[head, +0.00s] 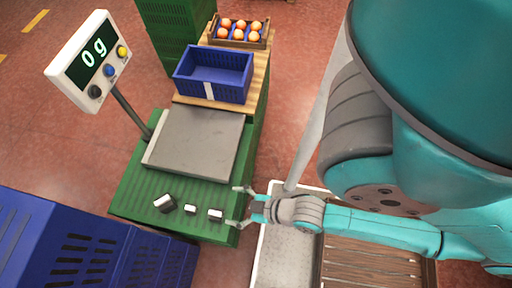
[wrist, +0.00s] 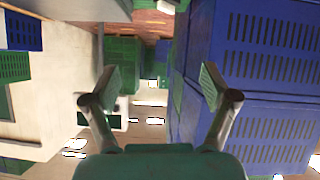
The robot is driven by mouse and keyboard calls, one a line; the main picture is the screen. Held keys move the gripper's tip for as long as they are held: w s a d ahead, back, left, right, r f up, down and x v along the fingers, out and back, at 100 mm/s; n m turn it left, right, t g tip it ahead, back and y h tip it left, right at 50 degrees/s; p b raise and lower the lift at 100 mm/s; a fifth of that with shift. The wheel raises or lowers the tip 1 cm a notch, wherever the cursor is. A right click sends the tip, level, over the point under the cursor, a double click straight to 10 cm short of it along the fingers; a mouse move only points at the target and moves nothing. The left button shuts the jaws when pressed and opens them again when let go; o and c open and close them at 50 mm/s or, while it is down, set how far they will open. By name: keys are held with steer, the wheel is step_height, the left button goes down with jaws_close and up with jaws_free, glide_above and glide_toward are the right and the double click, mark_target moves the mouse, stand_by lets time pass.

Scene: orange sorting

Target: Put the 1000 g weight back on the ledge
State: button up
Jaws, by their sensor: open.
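Three small metal weights with pale faces stand on the green ledge (head: 136,196) in front of the scale plate (head: 195,143). The left weight (head: 165,203) looks largest and sits askew; the middle weight (head: 190,209) is small; the right weight (head: 215,214) is nearest my gripper. No markings are readable, so I cannot tell for certain which is 1000 g. My gripper (head: 239,206) is open at the ledge's right edge, fingers pointing left, just right of the right weight. In the wrist view my gripper (wrist: 156,86) has spread fingers with nothing held between them.
The scale display (head: 92,58) reads 0 g and the plate is bare. Behind it are an empty blue crate (head: 213,72) and a wooden crate of oranges (head: 239,43). Blue crates (head: 75,250) stand front left. A slatted wooden crate (head: 370,262) lies right.

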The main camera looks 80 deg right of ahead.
steer(key=s+r+m+t, duration=0.1)
steer(key=s+r+t, duration=0.2)
steer(key=r, duration=0.9)
steer(key=s, duration=0.3)
steer(key=shift+s+a+r+y, duration=0.2)
steer(key=shift+a+y, duration=0.1)
steer(key=shift+a, duration=0.1)
